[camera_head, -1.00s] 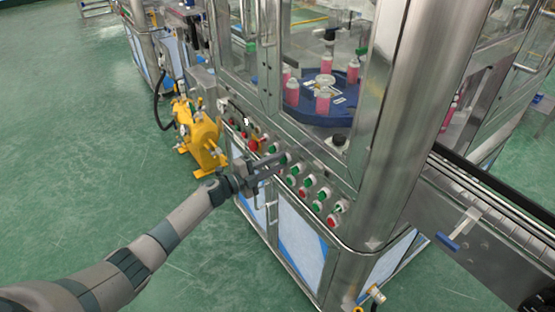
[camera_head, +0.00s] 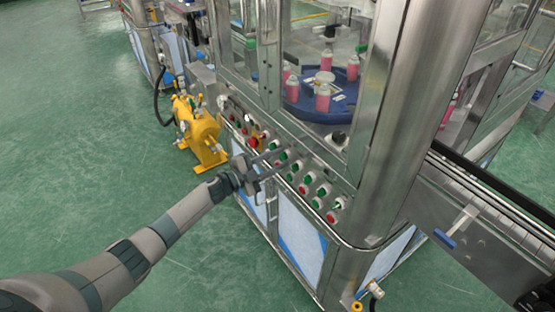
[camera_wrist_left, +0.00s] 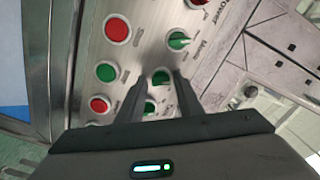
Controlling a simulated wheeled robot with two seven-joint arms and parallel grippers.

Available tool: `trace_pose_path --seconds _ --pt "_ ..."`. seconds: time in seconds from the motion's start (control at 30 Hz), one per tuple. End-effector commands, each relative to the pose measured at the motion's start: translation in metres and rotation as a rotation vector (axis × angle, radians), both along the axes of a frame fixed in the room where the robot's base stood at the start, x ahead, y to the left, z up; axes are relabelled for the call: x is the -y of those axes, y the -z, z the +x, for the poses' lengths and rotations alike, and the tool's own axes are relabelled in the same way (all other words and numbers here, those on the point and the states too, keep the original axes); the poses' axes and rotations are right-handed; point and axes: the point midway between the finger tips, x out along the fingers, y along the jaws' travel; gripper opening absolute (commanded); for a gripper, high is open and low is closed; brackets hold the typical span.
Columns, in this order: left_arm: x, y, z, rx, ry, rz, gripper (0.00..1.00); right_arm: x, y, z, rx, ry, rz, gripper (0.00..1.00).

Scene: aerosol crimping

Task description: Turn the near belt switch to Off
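A steel control panel (camera_head: 346,189) on the machine carries two rows of green and red buttons and knobs. Which knob is the near belt switch I cannot tell, as most labels are unreadable. My left gripper (camera_head: 279,158) is at the panel, its two fingers apart and pointing at the knobs. In the left wrist view, the fingertips (camera_wrist_left: 158,88) straddle the line of a green knob (camera_wrist_left: 160,78), with another green knob (camera_wrist_left: 150,105) partly hidden between the fingers. Contact is not clear. A green rotary knob (camera_wrist_left: 178,40) sits just above them. My right gripper is not in view.
A red button (camera_wrist_left: 117,29) and a green button (camera_wrist_left: 106,72) lie left of the fingers in the wrist view. A yellow machine (camera_head: 203,135) stands left of the panel. A thick steel post (camera_head: 385,120) and a conveyor (camera_head: 490,205) are at right. Green floor is open at left.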

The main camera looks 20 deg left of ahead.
Motion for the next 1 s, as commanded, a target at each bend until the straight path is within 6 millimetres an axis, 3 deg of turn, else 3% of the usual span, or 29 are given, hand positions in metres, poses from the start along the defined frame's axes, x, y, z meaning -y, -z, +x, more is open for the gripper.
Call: trace_pose_path --seconds 0.57,0.77,1.0 --pt "-0.008 0.0 -0.008 0.002 -0.001 0.001 0.41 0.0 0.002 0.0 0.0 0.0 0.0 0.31" --pt "-0.023 0.002 -0.029 0.001 0.0 0.002 0.41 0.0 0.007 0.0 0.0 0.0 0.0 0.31" --pt "-0.053 0.003 -0.066 0.001 0.0 0.004 0.41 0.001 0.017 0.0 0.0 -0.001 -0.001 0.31"
